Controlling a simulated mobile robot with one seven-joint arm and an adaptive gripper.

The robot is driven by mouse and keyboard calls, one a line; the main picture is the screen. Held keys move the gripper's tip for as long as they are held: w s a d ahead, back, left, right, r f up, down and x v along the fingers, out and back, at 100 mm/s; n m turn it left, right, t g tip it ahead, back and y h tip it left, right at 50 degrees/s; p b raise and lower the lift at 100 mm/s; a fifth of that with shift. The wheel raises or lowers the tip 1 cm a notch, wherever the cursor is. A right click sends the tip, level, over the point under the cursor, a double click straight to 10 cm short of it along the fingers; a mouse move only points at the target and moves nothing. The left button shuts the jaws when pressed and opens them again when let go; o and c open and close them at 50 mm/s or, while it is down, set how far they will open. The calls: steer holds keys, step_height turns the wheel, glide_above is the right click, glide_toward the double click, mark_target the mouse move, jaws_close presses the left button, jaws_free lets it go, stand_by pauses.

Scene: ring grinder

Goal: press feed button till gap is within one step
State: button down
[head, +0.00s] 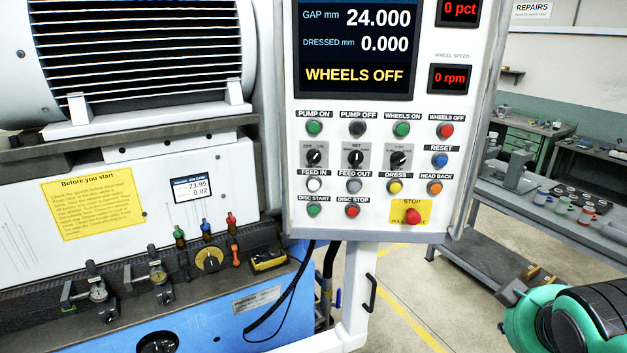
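The white FEED IN button (313,185) sits at the left of the control panel (300,222), below a row of black selector knobs. The grey FEED OUT button (353,186) is just right of it. The panel's screen (357,45) reads GAP mm 24.000, DRESSED mm 0.000 and WHEELS OFF. Part of my green and black arm shows at the lower right, apart from the panel. My gripper's fingertips are not visible.
A red stop button (412,215) on a yellow plate is at the panel's lower right. Red readouts show 0 pct and 0 rpm (450,78). A grey workbench (540,205) with parts stands at right. A black handle (370,293) and cable are below the panel. Floor between is clear.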

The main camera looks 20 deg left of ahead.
mark_target(314, 184)
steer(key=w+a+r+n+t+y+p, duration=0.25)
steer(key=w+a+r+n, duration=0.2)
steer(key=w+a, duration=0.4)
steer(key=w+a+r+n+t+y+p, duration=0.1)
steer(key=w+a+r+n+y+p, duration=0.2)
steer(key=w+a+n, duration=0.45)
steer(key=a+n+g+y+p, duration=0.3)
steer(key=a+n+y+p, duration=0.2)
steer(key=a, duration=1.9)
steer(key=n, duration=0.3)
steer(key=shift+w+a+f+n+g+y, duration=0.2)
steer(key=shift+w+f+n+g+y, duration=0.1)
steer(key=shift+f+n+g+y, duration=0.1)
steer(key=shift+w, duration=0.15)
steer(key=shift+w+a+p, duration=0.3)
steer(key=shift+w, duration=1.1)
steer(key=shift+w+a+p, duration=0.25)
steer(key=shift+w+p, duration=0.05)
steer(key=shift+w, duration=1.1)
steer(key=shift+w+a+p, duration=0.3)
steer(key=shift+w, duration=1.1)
